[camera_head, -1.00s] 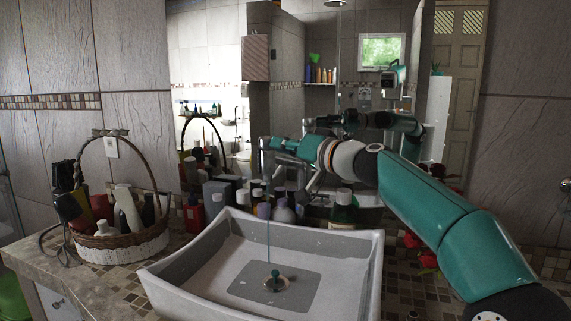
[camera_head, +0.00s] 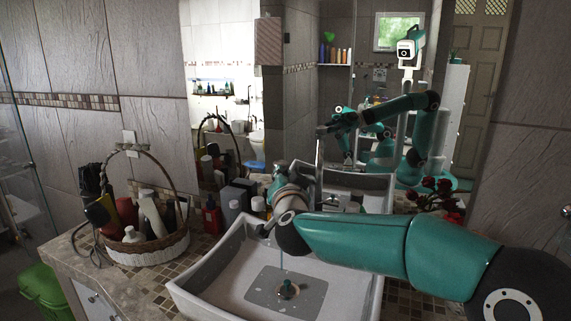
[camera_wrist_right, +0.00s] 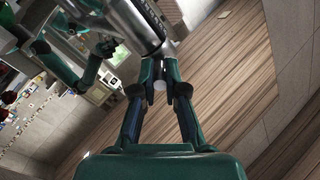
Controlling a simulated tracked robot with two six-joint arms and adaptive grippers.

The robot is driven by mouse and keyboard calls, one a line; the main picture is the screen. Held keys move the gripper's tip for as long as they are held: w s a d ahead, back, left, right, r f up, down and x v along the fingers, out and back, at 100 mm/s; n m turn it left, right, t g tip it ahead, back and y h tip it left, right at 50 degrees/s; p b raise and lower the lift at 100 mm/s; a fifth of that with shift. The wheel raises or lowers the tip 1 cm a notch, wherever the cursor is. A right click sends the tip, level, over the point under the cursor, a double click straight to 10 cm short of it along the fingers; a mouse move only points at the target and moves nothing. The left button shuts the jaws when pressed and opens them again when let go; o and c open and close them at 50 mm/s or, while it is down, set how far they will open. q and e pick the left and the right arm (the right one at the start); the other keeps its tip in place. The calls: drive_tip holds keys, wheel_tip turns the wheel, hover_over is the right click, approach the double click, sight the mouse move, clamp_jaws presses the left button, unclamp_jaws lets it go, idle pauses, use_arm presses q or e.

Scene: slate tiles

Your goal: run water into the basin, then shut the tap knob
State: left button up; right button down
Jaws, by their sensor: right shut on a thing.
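The white basin (camera_head: 205,283) stands on the counter, with a round drain piece (camera_head: 288,289) in its bottom. A thin stream of water (camera_head: 282,259) falls into it. The chrome tap (camera_head: 318,165) stands at the basin's back, partly hidden by my right wrist. In the right wrist view the tap's chrome body (camera_wrist_right: 138,28) is close above my right gripper (camera_wrist_right: 166,86). Its fingers are shut on a small pale round piece, the tap knob (camera_wrist_right: 159,85). In the head view my wrist hides most of this grip. My left gripper is not in view.
A wicker basket (camera_head: 150,248) of bottles stands left of the basin. Several bottles, one red (camera_head: 211,215), stand behind it. Red flowers (camera_head: 440,196) are at the right. A large mirror (camera_head: 345,70) behind reflects the room and my arm.

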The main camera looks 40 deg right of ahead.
drive_tip(key=shift+f+h, duration=0.1)
drive_tip(key=shift+h, duration=0.2)
drive_tip(key=c, duration=1.2)
unclamp_jaws()
drive_tip(key=v, duration=1.2)
drive_tip(key=shift+a, duration=0.1)
drive_tip(key=shift+w, duration=0.1)
